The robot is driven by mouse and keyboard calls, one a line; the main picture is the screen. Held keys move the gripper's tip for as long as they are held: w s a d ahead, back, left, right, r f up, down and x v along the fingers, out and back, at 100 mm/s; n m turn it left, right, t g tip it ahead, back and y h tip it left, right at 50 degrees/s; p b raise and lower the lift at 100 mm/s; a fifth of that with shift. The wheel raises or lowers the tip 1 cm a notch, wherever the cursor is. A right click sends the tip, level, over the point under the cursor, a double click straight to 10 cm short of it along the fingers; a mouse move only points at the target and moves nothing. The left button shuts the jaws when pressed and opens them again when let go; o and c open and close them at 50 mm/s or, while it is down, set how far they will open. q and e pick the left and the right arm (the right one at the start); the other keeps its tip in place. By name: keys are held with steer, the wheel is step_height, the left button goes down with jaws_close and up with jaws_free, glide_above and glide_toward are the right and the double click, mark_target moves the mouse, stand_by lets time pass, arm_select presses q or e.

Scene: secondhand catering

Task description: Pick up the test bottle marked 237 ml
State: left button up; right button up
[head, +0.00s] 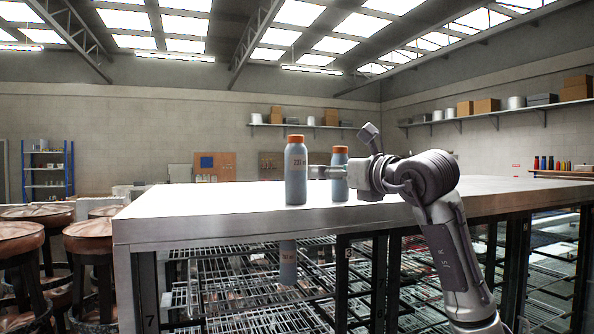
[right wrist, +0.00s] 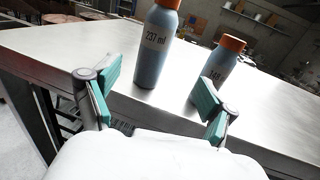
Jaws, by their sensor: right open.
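The test bottle marked 237 ml (head: 296,172) is grey-blue with an orange cap and stands upright on the steel counter, near its front edge. It also shows in the right wrist view (right wrist: 156,50), with its label readable. A second, similar bottle (head: 340,177) stands upright to its right; it also shows in the right wrist view (right wrist: 222,66), its label partly hidden. My right gripper (right wrist: 153,98) is open and empty, its teal pads apart, with the 237 ml bottle beyond and between them, not gripped. My left gripper is not in view.
The steel counter top (head: 220,196) is otherwise largely clear. Wire racks (head: 250,300) fill the space under it. Brown round stools (head: 20,240) stand at the left. Wall shelves with boxes (head: 486,106) are far back.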

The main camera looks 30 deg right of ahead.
mark_target(303, 170)
steer(key=w+p, duration=0.2)
steer(key=w, duration=0.5)
steer(key=shift+w+a, duration=0.1)
steer(key=shift+a, duration=0.05)
steer(key=w+p, duration=0.4)
steer(key=w, duration=0.1)
steer(key=shift+a, duration=0.2)
steer(key=shift+w+f, duration=0.2)
steer(key=shift+s, duration=0.15)
steer(key=c, duration=1.4)
steer(key=shift+r, duration=0.1)
steer(key=shift+c, duration=0.5)
steer(key=shift+r, duration=0.1)
